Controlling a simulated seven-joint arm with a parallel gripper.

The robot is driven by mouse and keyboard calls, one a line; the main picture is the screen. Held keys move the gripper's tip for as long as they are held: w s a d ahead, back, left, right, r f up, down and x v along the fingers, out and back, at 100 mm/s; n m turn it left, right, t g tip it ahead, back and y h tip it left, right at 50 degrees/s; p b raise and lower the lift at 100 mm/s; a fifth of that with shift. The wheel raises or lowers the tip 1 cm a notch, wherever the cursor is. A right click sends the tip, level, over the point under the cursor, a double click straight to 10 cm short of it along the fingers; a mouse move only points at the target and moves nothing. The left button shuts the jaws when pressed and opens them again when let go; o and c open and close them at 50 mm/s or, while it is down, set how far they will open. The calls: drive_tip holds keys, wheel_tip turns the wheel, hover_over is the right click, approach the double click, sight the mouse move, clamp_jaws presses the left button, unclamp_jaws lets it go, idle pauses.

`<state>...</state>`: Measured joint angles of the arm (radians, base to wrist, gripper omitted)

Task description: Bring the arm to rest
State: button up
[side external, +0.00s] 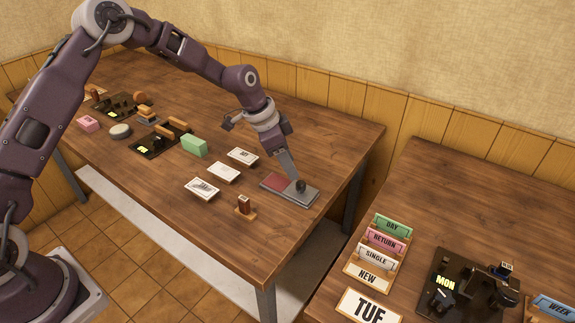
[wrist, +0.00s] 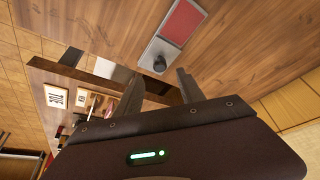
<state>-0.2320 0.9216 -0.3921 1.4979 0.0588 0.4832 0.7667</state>
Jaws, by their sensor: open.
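My gripper (side external: 296,178) hangs from my bent arm over the right end of the left table (side external: 245,240). Its fingers point down towards a flat grey plate (side external: 309,198) with a dark red pad (side external: 277,184) and a black knob (side external: 301,186). In the wrist view my gripper (wrist: 158,76) has its two fingers spread, with nothing between them. The black knob (wrist: 159,64) and red pad (wrist: 182,21) show beyond the fingertips there. In the side view a finger overlaps the plate near the knob, so the exact height gap is hard to tell.
Several white cards (side external: 202,189), a small wooden-handled stamp (side external: 244,205) and a green block (side external: 194,146) lie left of the plate. Black fixtures (side external: 160,140) stand further back. A second table (side external: 420,190) at right holds labelled cards (side external: 381,240) and a black press (side external: 480,285).

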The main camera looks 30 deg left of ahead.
drive_tip(key=s+a+r+n+t+y, duration=0.1)
drive_tip(key=s+a+r+n+y, duration=0.1)
drive_tip(key=s+r, duration=0.75)
drive_tip(key=s+a+r+n+y, duration=0.1)
drive_tip(key=s+a+r+n, duration=0.1)
drive_tip(key=s+r, duration=0.8)
drive_tip(key=s+a+r+n+t, duration=0.1)
drive_tip(key=s+n, duration=0.4)
drive_tip(key=s, duration=1.3)
drive_tip(key=shift+s+a+r, duration=0.25)
drive_tip(key=shift+a+r, duration=0.1)
drive_tip(key=shift+a, duration=0.05)
